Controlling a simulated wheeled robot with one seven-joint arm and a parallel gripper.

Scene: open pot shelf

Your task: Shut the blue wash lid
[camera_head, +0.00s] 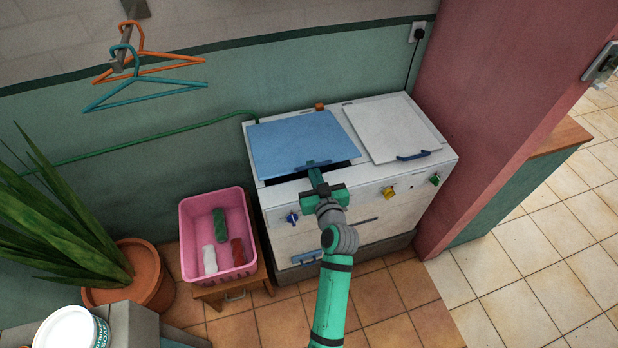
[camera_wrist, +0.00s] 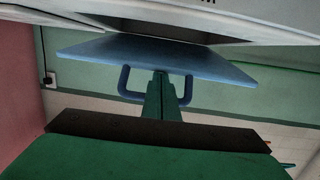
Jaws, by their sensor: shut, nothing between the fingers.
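The blue wash lid (camera_head: 303,143) is on the left half of the white washing machine's top. It is partly raised, with a dark gap under its front edge. In the wrist view the lid (camera_wrist: 165,62) shows tilted, with a U-shaped blue handle (camera_wrist: 124,82). My gripper (camera_head: 315,170) is at the lid's front edge, shut and empty. In the wrist view its fingertips (camera_wrist: 160,80) overlap the middle of the handle and lie close to the lid's edge. I cannot tell whether they touch it. The handle's middle is hidden behind the fingers.
The white right lid (camera_head: 392,125) lies flat beside the blue one. Knobs, one of them yellow (camera_head: 389,192), line the machine's front. A pink basket (camera_head: 188,236) stands on a small wooden stand to the left. A pink wall (camera_head: 480,110) is close on the right.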

